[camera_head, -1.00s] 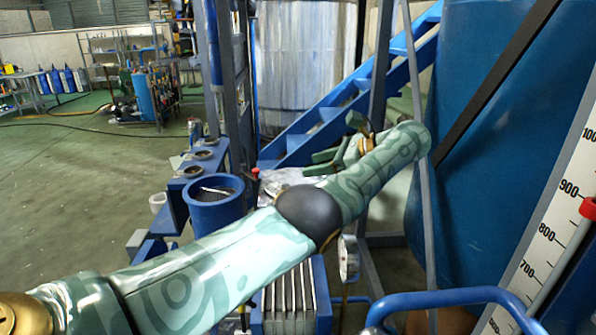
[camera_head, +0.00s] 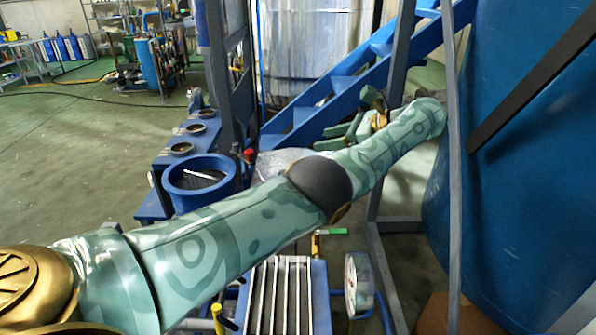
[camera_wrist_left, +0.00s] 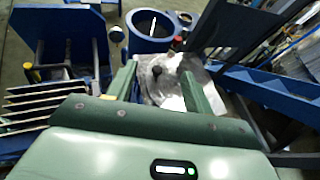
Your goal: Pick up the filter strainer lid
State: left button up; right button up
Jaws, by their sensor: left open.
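A shiny silver lid with a dark knob (camera_wrist_left: 160,84) shows between my finger tips in the left wrist view, and I take it to be the filter strainer lid. In the head view a silver piece (camera_head: 277,161) shows behind my forearm, mostly hidden by it. My left gripper (camera_head: 341,133) is open, its two green fingers also in the left wrist view (camera_wrist_left: 158,80), one on each side of the knob. I cannot tell how high they are above it. A blue round strainer housing (camera_head: 201,182) stands open left of the lid. My right gripper is not in view.
A blue frame with upright metal plates (camera_head: 282,296) lies below my left arm. A blue staircase (camera_head: 345,88) and a grey post (camera_head: 399,120) stand behind it. A large blue tank (camera_head: 520,170) fills the right. Open green floor (camera_head: 70,190) lies left.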

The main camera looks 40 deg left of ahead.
pick_arm(q)
notch_tip(320, 180, down, 8)
jog(key=w+b, duration=0.2)
jog(key=b, duration=0.3)
jog(key=shift+g, duration=0.3)
jog(key=p+x, duration=0.1)
jog(key=x, duration=0.9)
jog(key=shift+s+a+f, duration=0.15)
jog(key=shift+s+a, duration=0.05)
jog(key=shift+a, duration=0.1)
jog(key=x, duration=0.3)
jog(key=b+x, duration=0.1)
jog(key=x, duration=0.2)
jog(key=shift+w+a+f, duration=0.1)
jog(key=shift+w, duration=0.1)
grip_shut()
